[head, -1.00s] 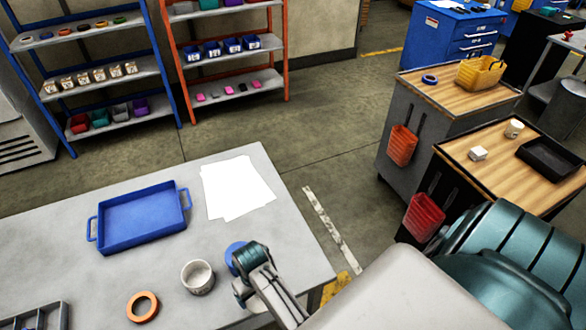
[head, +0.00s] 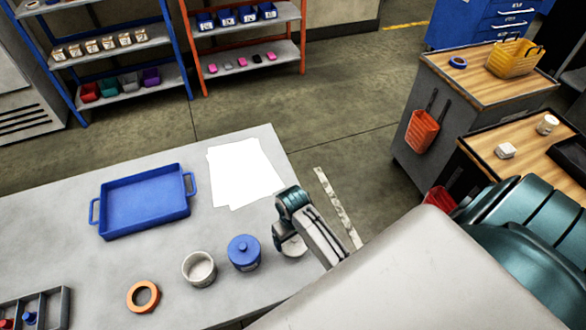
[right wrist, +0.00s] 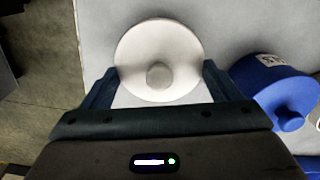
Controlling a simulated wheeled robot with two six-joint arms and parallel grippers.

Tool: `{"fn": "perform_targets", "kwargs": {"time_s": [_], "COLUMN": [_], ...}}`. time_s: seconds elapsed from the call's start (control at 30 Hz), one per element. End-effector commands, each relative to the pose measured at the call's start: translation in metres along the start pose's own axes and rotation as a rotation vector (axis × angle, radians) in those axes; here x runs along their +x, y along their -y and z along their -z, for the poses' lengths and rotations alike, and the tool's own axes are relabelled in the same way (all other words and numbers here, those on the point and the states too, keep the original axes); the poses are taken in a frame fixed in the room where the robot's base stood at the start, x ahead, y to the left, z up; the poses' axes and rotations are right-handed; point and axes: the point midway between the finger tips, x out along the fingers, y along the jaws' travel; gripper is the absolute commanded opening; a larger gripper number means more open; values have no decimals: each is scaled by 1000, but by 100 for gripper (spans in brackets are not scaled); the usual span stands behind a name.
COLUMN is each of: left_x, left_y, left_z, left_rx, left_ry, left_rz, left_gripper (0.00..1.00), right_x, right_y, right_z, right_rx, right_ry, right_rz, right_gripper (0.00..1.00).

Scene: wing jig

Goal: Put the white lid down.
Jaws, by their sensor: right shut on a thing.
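The round white lid (right wrist: 159,42) with a centre knob sits between the fingers of my right gripper (right wrist: 159,84) in the right wrist view. The gripper is shut on it. In the head view the lid (head: 291,248) shows partly under the right gripper (head: 290,228), near the table's right edge, right of the blue lidded pot (head: 244,252). I cannot tell whether the lid touches the table. A white pot (head: 199,269) stands open, without a lid, left of the blue pot. My left gripper is not in view.
On the grey table (head: 90,270) are a blue tray (head: 145,205), white papers (head: 240,173), an orange ring (head: 143,298) and a compartment tray (head: 66,308). The blue pot (right wrist: 282,92) is close to the gripper's right in the wrist view. Bare table lies around the pots.

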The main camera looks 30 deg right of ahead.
Motion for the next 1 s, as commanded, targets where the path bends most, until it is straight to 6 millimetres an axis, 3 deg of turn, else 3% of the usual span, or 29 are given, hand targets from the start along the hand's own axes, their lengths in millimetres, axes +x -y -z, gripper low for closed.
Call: {"fn": "perform_targets", "kwargs": {"time_s": [0.3, 0.53, 0.93, 0.97, 1.0], "left_x": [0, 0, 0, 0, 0], "left_y": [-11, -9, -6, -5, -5], "left_z": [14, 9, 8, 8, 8], "left_rx": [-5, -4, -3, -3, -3], "left_ry": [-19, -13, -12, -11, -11], "left_rz": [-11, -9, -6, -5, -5], "left_gripper": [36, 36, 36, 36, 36], "right_x": [3, 36, 42, 41, 41], "right_y": [-21, -18, -18, -18, -18], "right_z": [28, 25, 25, 25, 25], "right_rx": [1, 0, 0, 0, 0], "right_ry": [0, 2, 0, 0, 0], "right_rz": [0, 2, 2, 1, 1], "right_gripper": [62, 62, 62, 89, 97]}}
